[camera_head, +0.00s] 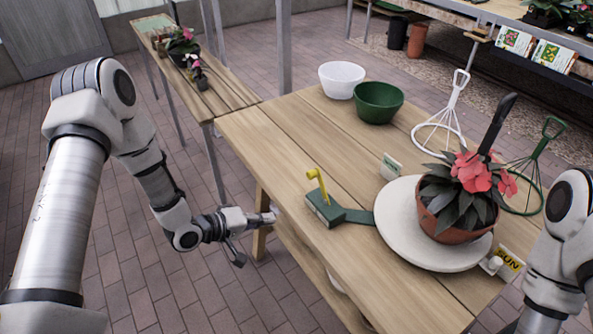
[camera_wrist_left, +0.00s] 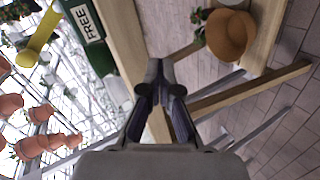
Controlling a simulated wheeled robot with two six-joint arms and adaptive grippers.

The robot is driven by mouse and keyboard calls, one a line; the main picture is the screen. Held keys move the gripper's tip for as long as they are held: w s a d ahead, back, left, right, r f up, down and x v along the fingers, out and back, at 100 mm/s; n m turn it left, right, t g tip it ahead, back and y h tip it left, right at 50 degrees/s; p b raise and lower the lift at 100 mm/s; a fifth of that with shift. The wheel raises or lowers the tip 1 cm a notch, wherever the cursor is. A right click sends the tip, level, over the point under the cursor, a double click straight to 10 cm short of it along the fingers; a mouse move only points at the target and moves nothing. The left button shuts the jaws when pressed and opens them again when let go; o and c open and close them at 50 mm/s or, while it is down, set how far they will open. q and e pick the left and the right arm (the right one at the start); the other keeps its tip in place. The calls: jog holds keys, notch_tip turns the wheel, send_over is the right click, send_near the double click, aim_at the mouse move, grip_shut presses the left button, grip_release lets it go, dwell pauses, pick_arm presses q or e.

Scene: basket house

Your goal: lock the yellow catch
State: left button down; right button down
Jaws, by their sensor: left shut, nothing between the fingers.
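The yellow catch (camera_head: 318,185) is a small lever standing upright on a green block (camera_head: 325,208) near the left edge of the wooden table. A flat green arm runs from the block to a round cream turntable (camera_head: 393,235). In the left wrist view the catch (camera_wrist_left: 38,38) shows at the top left, beside the green block (camera_wrist_left: 96,48) with a "FREE" label. My left gripper (camera_head: 268,216) is shut and empty, at the table's left edge, left of the block and apart from the catch. Its closed fingers (camera_wrist_left: 163,75) point ahead in the wrist view. My right gripper is out of view.
A potted red-flowered plant (camera_head: 455,228) stands on the turntable. A white bowl (camera_head: 341,77), a green bowl (camera_head: 378,100) and wire stands (camera_head: 447,120) are behind. A yellow "SUN" label (camera_head: 510,260) is at the right. Table left of the block is clear.

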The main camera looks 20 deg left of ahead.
pick_arm(q)
jog(key=w+a+r+h, duration=0.1)
jog(key=a+r+h, duration=0.1)
jog(key=r, duration=0.4)
jog(key=w+a+r+n+t+h, duration=0.1)
jog(key=a+r+h, duration=0.2)
jog(key=r, duration=0.3)
jog(key=shift+w+t+h, duration=0.3)
jog(key=shift+h, duration=0.2)
jog(key=shift+d, duration=0.1)
jog(key=x, duration=0.9)
jog(key=shift+w+d, duration=0.25)
jog(key=shift+d, duration=0.05)
jog(key=s+d, duration=0.1)
jog(key=s+d+p, duration=0.1)
jog(key=d, duration=0.1)
jog(key=shift+s+d+r, duration=0.1)
jog(key=shift+r, duration=0.05)
